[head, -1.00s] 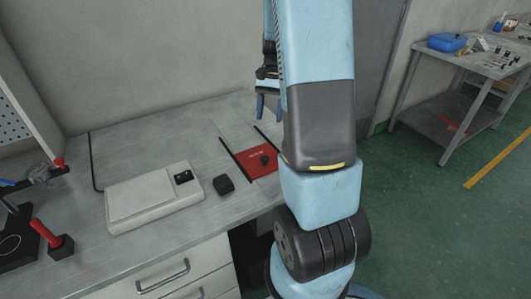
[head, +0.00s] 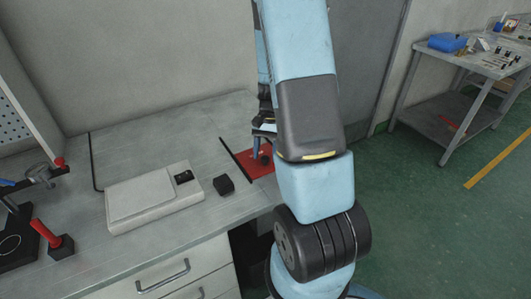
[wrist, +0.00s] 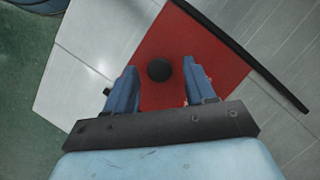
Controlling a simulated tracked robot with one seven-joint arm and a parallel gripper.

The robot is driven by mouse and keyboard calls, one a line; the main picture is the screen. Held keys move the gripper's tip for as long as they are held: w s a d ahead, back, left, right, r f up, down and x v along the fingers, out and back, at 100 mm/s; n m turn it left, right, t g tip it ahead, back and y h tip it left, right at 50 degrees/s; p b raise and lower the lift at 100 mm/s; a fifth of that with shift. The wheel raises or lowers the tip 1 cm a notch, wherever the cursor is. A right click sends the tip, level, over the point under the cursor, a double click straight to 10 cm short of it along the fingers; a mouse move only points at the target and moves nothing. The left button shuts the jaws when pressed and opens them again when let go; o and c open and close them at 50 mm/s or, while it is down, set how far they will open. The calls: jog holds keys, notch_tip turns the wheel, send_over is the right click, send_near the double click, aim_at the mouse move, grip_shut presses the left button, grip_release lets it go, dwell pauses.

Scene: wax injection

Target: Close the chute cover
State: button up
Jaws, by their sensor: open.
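The chute cover is a red plate (head: 243,160) with a black knob (head: 265,160), lying on the worktop between dark rails. My arm hides its right part in the head view. In the wrist view the red plate (wrist: 215,50) lies below my gripper, with the round black knob (wrist: 159,70) showing between the two blue fingers. My gripper (wrist: 158,82) is open, its fingers on either side of the knob in that view and apart from it. In the head view my gripper (head: 263,147) is over the plate. Its exact height above the knob is hard to tell.
A dark rail (wrist: 270,70) runs along the red plate. A red-handled tool (head: 50,238) is at the far left.

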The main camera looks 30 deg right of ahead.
jog(key=shift+f, duration=0.1)
jog(key=shift+c, duration=0.3)
grip_shut()
dwell(0.4)
